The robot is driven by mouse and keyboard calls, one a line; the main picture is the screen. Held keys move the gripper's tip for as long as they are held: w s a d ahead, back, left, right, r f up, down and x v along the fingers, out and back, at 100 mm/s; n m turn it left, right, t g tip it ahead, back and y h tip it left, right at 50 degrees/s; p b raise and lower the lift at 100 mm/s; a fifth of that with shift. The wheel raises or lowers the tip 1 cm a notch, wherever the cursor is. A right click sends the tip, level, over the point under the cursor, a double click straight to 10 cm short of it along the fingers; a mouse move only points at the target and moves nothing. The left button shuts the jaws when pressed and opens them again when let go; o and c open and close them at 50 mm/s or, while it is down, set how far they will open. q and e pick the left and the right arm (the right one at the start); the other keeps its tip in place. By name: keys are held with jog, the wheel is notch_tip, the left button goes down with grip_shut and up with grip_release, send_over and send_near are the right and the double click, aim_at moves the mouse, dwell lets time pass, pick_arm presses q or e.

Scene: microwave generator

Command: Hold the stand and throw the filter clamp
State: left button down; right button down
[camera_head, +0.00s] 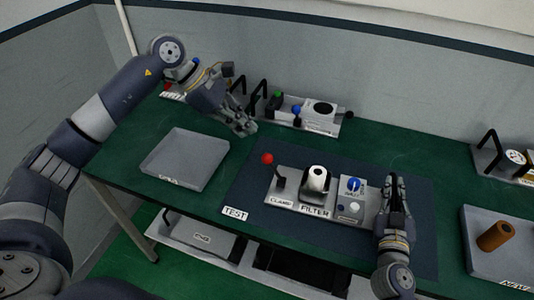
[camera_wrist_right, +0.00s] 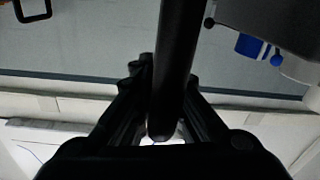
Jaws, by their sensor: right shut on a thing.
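The stand (camera_head: 328,213) is a light grey plate on the dark mat, with labels reading CLAMP and FILTER. The filter clamp is a lever with a red knob (camera_head: 267,159) at the stand's left end; it stands up, leaning left. My left gripper (camera_head: 245,127) looks open and empty, above the bench behind and left of the red knob.
A box with a blue knob (camera_head: 354,186) sits on the stand beside the filter. A grey tray (camera_head: 187,158) lies empty at left. A right-hand tray (camera_head: 490,270) holds a brown cylinder (camera_head: 495,236). Devices with black handles (camera_head: 305,118) line the back. A TEST label (camera_head: 235,213) marks the mat.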

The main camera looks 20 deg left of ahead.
pick_arm(q)
notch_tip(320, 180, down, 11)
jog(key=w+d+m+y, duration=0.1)
jog(key=y, duration=0.1)
jog(key=shift+w+d+y, duration=0.15)
jog(key=shift+d+y, duration=0.1)
jog(key=shift+y, duration=0.05)
dwell(0.5)
jog(key=shift+d, duration=0.2)
dwell(1.2)
jog(key=shift+d, duration=0.7)
